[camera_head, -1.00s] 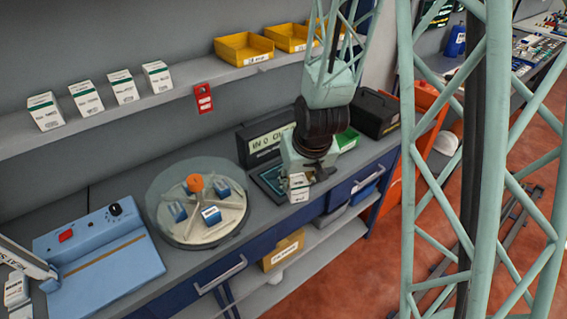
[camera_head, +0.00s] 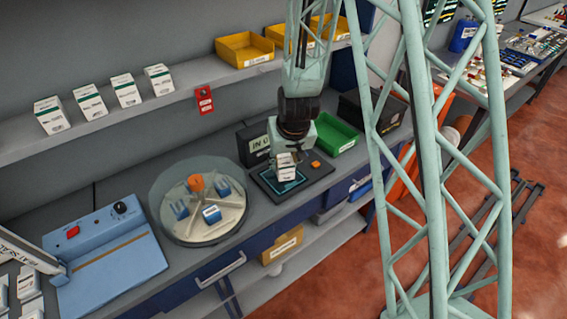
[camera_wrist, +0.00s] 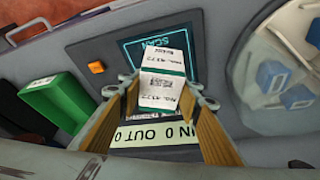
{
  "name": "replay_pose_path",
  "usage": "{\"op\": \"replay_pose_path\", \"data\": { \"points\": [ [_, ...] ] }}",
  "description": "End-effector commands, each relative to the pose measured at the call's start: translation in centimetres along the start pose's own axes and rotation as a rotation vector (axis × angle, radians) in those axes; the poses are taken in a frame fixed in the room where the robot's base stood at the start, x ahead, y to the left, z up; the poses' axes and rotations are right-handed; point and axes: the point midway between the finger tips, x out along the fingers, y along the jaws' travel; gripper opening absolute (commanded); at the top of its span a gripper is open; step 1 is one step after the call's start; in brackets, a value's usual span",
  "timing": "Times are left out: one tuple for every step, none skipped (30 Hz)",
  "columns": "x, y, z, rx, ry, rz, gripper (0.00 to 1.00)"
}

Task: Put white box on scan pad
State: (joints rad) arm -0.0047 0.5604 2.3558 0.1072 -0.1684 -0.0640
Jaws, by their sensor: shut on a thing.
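The white box (camera_head: 286,168) has a dark green band and printed labels. My gripper (camera_head: 282,157) is shut on it; in the wrist view the two fingers (camera_wrist: 163,88) clasp the box (camera_wrist: 162,88) from both sides. The scan pad (camera_head: 291,183) is a dark slab with a teal-outlined square and an orange button. The box is over the teal square, which shows partly around it in the wrist view (camera_wrist: 133,48). I cannot tell whether the box touches the pad.
A round carousel (camera_head: 234,232) with blue boxes stands left of the pad. A green bin (camera_head: 338,138) is at its right, and an IN/OUT display (camera_wrist: 150,134) is behind it. A blue machine (camera_head: 105,262) is at far left. White boxes (camera_head: 90,102) line the shelf.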

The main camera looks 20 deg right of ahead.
Motion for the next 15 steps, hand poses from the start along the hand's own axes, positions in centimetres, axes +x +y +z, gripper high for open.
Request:
{"op": "replay_pose_path", "data": {
  "points": [
    [0.04,-0.08,-0.33,0.000,-0.001,0.000,0.18],
    [0.13,-0.11,-0.46,0.000,-0.001,0.000,0.18],
    [0.22,-0.15,-0.62,0.000,-0.001,0.000,0.18],
    [0.28,-0.17,-0.73,0.000,-0.001,0.000,0.18],
    [0.34,-0.19,-0.82,0.000,0.000,0.000,0.18],
    [0.40,-0.20,-0.89,0.000,0.000,0.000,0.18],
    [0.43,-0.21,-0.93,0.000,0.000,0.000,0.18],
    [0.46,-0.21,-0.95,0.000,0.000,0.000,0.18],
    [0.48,-0.21,-0.96,0.000,0.000,0.000,0.18],
    [0.49,-0.21,-0.95,0.000,0.000,0.000,0.18],
    [0.50,-0.21,-0.94,0.000,0.000,0.000,0.18],
    [0.50,-0.21,-0.93,0.000,0.000,0.000,0.18],
    [0.50,-0.20,-0.93,0.000,0.000,0.000,0.18],
    [0.50,-0.20,-0.93,0.000,0.000,0.000,0.18],
    [0.50,-0.20,-0.92,0.000,0.000,0.000,0.18]
  ]
}}
